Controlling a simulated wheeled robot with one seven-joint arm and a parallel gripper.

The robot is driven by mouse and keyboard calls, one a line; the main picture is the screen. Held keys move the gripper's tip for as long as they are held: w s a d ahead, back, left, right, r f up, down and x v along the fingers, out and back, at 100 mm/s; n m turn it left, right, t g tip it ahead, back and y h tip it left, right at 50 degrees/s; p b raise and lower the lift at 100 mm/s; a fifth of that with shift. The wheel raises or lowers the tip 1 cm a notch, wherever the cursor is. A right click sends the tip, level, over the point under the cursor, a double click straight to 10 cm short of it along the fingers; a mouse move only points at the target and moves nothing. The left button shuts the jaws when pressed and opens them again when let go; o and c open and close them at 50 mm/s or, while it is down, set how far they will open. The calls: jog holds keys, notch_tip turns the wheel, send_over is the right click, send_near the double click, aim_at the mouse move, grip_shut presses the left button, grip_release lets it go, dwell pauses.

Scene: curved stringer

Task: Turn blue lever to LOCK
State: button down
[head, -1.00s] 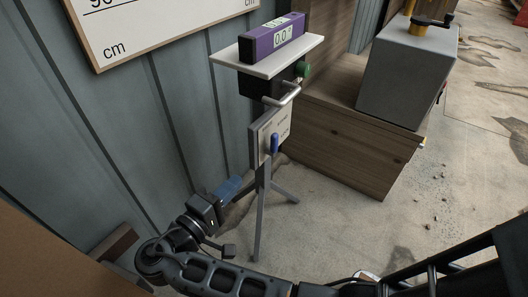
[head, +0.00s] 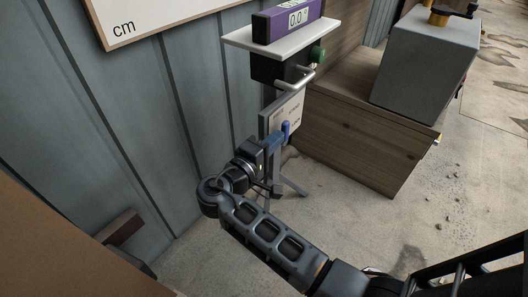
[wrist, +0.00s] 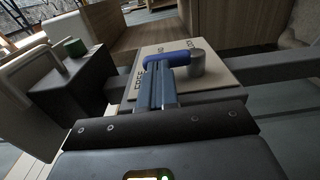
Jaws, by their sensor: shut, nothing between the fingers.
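The blue lever (head: 287,130) sits on a pale panel (head: 283,115) on a stand, its handle pointing down in the head view. In the wrist view the blue lever (wrist: 172,58) extends left from a round grey hub (wrist: 198,62). The fingers partly cover the panel.
A metal handle (head: 297,79) and a black box with a green knob (head: 318,54) are above the panel. A purple level display (head: 290,20) rests on a white shelf (head: 280,38). A wooden cabinet (head: 355,140) stands right. A corrugated wall is left.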

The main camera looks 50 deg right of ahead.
aim_at(284, 127)
jog(key=shift+d, duration=0.45)
jog(key=shift+r, duration=0.1)
jog(key=shift+d+r+y+p, duration=0.1)
jog(key=shift+y+p, duration=0.2)
jog(key=shift+p, duration=0.45)
jog(key=shift+r+p, duration=0.1)
jog(key=shift+p, duration=0.2)
jog(key=d+r+y+p, duration=0.1)
jog(key=y+p, duration=0.1)
jog(key=p, duration=0.3)
jog(key=shift+d+r, duration=0.1)
jog(key=shift+r, duration=0.1)
jog(key=y+p, duration=0.2)
jog(key=p, duration=0.1)
jog(key=shift+d, duration=0.4)
jog(key=shift+d+f+p, duration=0.15)
jog(key=shift+d+p, duration=0.15)
jog(key=shift+p, duration=0.25)
jog(key=shift+w+d, duration=0.1)
